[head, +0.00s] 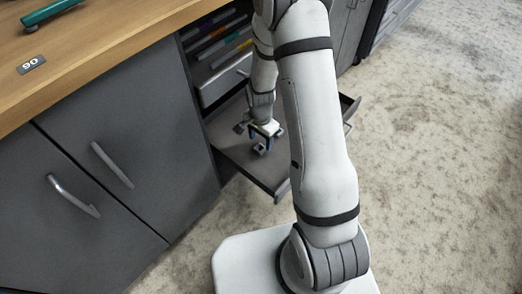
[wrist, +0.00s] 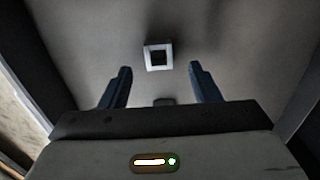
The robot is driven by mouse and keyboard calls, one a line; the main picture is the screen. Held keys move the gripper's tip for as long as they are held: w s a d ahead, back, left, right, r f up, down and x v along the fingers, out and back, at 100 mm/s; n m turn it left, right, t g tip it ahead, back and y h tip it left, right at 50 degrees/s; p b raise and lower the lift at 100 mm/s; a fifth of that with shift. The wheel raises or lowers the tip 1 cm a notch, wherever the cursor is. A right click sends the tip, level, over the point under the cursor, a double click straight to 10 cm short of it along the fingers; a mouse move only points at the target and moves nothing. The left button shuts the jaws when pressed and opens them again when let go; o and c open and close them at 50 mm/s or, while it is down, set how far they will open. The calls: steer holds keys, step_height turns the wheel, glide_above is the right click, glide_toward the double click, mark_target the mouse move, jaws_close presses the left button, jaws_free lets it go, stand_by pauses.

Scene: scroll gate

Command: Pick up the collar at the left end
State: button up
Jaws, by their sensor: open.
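My gripper (head: 262,140) is inside the open drawer, pointing down, with its jaws apart and nothing between the fingertips that I can make out. In the wrist view the two blue fingers of my gripper (wrist: 160,70) stand apart. A square light-grey collar (wrist: 158,56) with a dark hole lies on the drawer floor just beyond the fingertips, roughly centred between them. A second, dark piece (wrist: 164,102) shows partly between the fingers, cut off by the gripper body. In the head view a small grey piece (head: 240,128) lies left of my gripper and another (head: 260,150) just below it.
The open drawer (head: 245,165) has low walls around my gripper. Above it is a compartment with coloured items (head: 222,45) and another drawer front (head: 222,80). Closed cabinet doors (head: 85,185) stand to the left, under a wooden worktop (head: 100,45). Carpet (head: 440,150) is clear on the right.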

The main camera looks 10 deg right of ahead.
mark_target(261, 150)
step_height(261, 150, down, 4)
steer(key=shift+r+b, duration=0.1)
steer(key=shift+b, duration=0.6)
steer(key=shift+r, duration=0.1)
steer(key=shift+c, duration=0.5)
steer(key=c, duration=1)
